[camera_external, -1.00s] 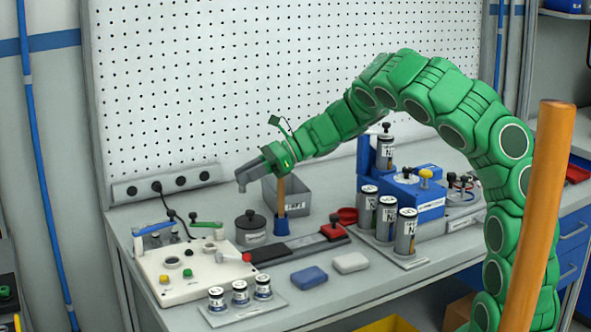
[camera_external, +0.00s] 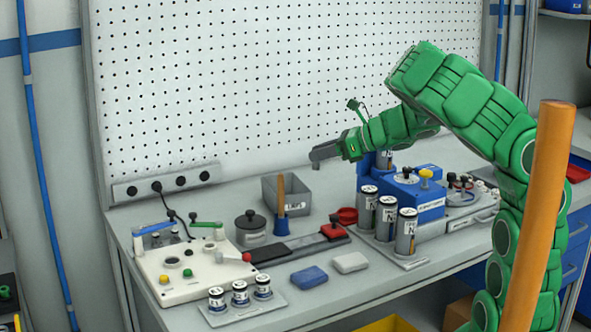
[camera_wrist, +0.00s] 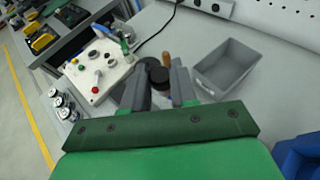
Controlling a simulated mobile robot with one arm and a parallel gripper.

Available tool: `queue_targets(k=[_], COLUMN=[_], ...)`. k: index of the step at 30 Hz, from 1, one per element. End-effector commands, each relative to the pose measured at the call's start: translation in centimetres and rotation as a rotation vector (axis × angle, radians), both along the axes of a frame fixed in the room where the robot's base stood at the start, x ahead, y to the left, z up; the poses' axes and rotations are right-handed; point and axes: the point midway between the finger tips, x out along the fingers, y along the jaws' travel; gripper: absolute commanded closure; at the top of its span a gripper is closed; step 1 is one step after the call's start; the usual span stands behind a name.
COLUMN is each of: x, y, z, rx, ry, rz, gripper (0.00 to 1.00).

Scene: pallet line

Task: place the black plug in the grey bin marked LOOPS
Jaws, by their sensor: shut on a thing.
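My gripper (camera_external: 317,161) is shut on a small dark piece, which I take as the black plug (camera_external: 315,167); it is small in the external view. In the wrist view, a black round top (camera_wrist: 158,76) shows between the fingertips of my gripper (camera_wrist: 160,84). My gripper is above the bench, to the upper right of the bin in the external view. In the wrist view the open bin (camera_wrist: 205,82) is right of the fingers and looks empty.
A blue-based wooden handle (camera_external: 281,195) stands in front of the bin. A lidded grey pot (camera_external: 250,231) is left of it. A blue box (camera_external: 418,197) and several labelled cylinders (camera_external: 387,215) stand to the right. A control panel (camera_external: 182,268) is at the left.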

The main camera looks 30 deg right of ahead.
Motion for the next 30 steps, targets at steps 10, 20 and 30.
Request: queue_targets(k=[10, 20, 30], x=[2.3, 5.6, 9.1], y=[-0.2, 0.1, 0.4], z=[-1.1, -2.7, -4.2], rx=[0.005, 0.002, 0.002], ry=[0.005, 0.005, 0.003], rz=[-0.01, -0.011, -0.012], gripper=[1.0, 1.0, 1.0])
